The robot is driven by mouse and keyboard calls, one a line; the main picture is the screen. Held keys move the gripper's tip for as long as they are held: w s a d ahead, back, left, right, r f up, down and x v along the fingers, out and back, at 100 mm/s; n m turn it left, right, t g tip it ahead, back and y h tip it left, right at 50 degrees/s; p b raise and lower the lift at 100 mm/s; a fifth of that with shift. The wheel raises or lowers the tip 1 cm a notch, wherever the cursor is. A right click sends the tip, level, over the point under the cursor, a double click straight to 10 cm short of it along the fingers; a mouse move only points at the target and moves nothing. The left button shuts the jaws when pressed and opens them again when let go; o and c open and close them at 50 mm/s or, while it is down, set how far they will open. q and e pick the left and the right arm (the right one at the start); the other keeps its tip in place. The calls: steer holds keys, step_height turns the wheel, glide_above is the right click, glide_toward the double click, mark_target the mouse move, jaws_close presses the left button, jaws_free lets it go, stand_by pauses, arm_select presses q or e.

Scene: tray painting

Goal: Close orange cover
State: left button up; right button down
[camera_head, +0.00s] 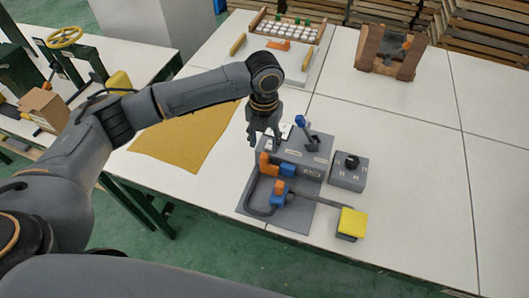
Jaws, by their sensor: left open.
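A grey device (305,165) with a flat dark base plate sits on the white table. An upright orange piece (265,165), which looks like the orange cover, stands at its left side beside a blue block (288,170). A smaller orange piece (279,187) sits on a blue part lower down. My left gripper (264,141) is open with its fingers pointing down, just above the device's upper left corner and the upright orange piece. It appears empty. I cannot tell whether the fingertips touch the device. My right gripper is out of view.
A blue-tipped lever (300,121) rises from the device's back. A grey box with a black knob (348,173) and a yellow pad (352,222) stand to the right. A yellow cloth (185,140) lies left. The right side of the table (430,190) is clear.

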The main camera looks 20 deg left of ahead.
mark_target(264, 155)
arm_select(q)
step_height(264, 155, down, 7)
steer(key=shift+r+p, duration=0.1)
steer(key=shift+p, duration=0.25)
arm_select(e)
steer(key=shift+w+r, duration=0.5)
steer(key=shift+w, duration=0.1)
arm_select(q)
jaws_close()
steer(key=d+p, duration=0.1)
steer(key=d, duration=0.4)
steer(key=shift+d+r, duration=0.1)
steer(key=shift+d, duration=0.3)
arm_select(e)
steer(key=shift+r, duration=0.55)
